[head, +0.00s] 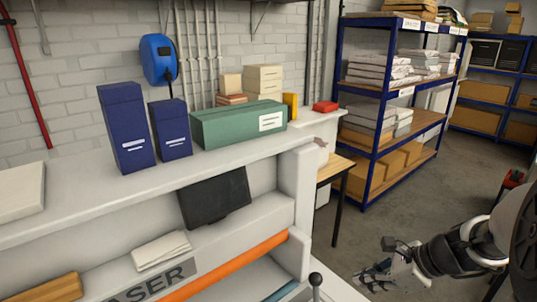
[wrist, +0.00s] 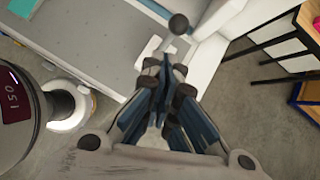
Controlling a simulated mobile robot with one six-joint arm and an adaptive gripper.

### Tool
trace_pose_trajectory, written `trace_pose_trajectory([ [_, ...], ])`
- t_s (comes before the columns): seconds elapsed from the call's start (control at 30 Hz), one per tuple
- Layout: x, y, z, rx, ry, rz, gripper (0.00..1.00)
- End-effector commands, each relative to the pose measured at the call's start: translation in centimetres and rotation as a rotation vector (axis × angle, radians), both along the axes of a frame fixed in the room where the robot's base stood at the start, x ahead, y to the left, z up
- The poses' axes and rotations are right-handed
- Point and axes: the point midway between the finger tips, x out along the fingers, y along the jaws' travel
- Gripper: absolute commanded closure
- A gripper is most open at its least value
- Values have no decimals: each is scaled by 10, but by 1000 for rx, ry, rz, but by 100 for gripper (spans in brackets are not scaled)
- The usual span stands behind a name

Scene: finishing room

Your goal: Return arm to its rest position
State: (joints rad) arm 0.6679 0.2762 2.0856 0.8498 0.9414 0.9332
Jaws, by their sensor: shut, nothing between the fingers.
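My gripper (head: 368,280) is at the lower right of the head view, at the end of my arm, which reaches in from the right edge. It hangs over open floor, to the right of the white machine (head: 297,190). In the wrist view my gripper (wrist: 168,78) points up the picture, with its fingers together and nothing between them. Beyond the fingertips a lever with a dark round knob (wrist: 179,24) shows; I cannot tell the gap between them. The same lever knob (head: 315,279) stands at the bottom of the head view.
A wooden-topped table (head: 335,167) stands behind the machine. Blue shelving (head: 384,110) with boxes and stacked packs is at the back right. Two blue binders (head: 126,128) and a green box (head: 238,124) stand on the machine's top. Grey floor (head: 420,210) between shelving and arm is clear.

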Motion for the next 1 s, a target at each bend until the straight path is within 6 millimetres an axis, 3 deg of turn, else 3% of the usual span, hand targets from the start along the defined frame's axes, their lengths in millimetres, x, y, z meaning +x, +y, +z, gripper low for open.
trace_pose_trajectory([
  [0.2,-54,80,22,-345,-163,591,100],
  [0.4,-121,122,25,-687,-326,1172,100],
  [0.6,-172,131,18,-990,-455,1652,100],
  [0.7,-186,129,15,-1092,-489,1802,100],
  [1.0,-195,126,14,-1173,-509,1922,100],
])
